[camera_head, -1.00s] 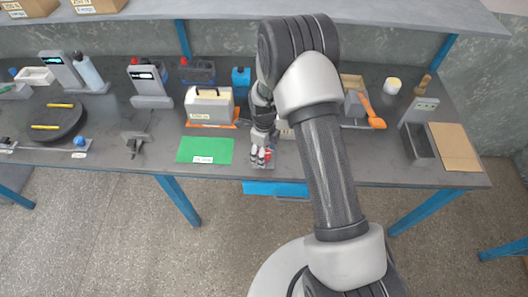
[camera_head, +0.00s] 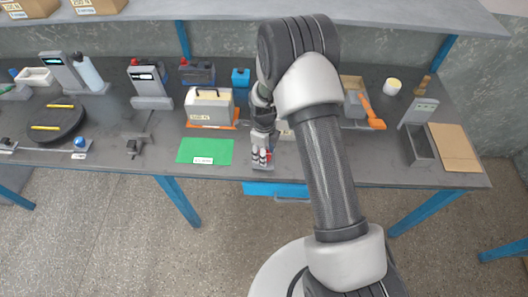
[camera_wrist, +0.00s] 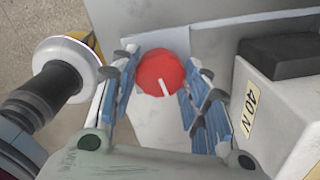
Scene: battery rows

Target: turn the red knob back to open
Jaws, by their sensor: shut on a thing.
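The red knob (camera_wrist: 160,72) is round with a white pointer line and sits on a pale base plate between my fingers in the wrist view. In the head view my gripper (camera_head: 261,158) reaches down at the table's front edge, and only a little red of the knob (camera_head: 269,157) shows beside the fingers.
A green mat (camera_head: 205,150) lies just left of my gripper. A pale box marked with a label (camera_head: 209,104) stands behind the mat on an orange base. A blue drawer (camera_head: 274,188) hangs under the table edge. A grey bin (camera_head: 419,146) stands at the right.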

